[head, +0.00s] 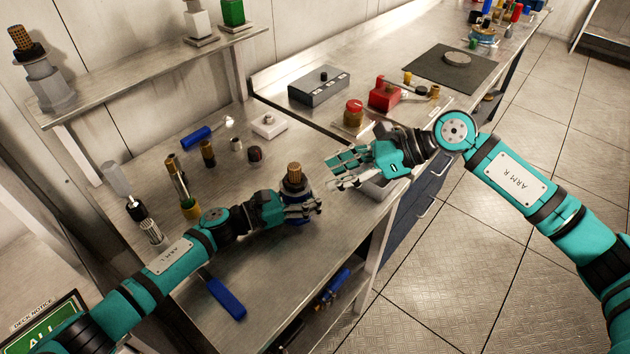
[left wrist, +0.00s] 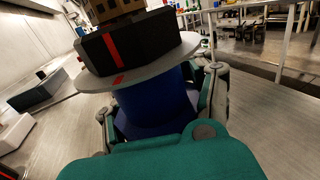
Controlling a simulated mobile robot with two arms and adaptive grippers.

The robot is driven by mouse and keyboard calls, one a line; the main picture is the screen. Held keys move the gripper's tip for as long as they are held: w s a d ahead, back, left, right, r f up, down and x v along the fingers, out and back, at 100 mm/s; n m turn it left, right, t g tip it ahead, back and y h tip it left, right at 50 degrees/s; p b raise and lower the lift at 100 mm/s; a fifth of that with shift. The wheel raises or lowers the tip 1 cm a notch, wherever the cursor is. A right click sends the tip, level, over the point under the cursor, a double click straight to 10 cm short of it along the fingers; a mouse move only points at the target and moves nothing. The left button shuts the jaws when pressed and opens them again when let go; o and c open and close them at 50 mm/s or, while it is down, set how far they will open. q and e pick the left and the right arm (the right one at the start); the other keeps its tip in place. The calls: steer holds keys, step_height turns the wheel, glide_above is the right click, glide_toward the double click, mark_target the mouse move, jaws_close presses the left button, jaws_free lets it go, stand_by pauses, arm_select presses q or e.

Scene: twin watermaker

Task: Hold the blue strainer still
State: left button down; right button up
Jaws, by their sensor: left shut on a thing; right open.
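The blue strainer (left wrist: 158,100) stands upright on the metal bench. In the left wrist view its blue body has a grey flange above it, then a black collar with a red stripe and a tan top. In the head view its tan top (head: 294,172) shows above my left gripper (head: 302,207). My left gripper is shut around the blue body, with fingers on both sides of it in the left wrist view (left wrist: 163,113). The strainer's lower part is largely hidden by the gripper. My right gripper (head: 345,171) is open and empty, up and to the right of the strainer.
Brass and dark fittings (head: 208,153), a white block (head: 269,125) and a blue-handled tool (head: 196,138) lie behind the strainer. A blue bar (head: 226,299) lies near the front edge. A grey box (head: 318,87) and a red device (head: 384,95) stand farther back. Bench right of the blue bar is clear.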

mark_target(306, 183)
steer(key=s+d+m+t+y, duration=0.1)
steer(key=s+d+m+t, duration=0.15)
steer(key=d, duration=0.25)
steer(key=shift+t, duration=0.35)
steer(key=x, duration=1.1)
steer(key=shift+w+a, duration=0.1)
steer(key=shift+a, duration=0.1)
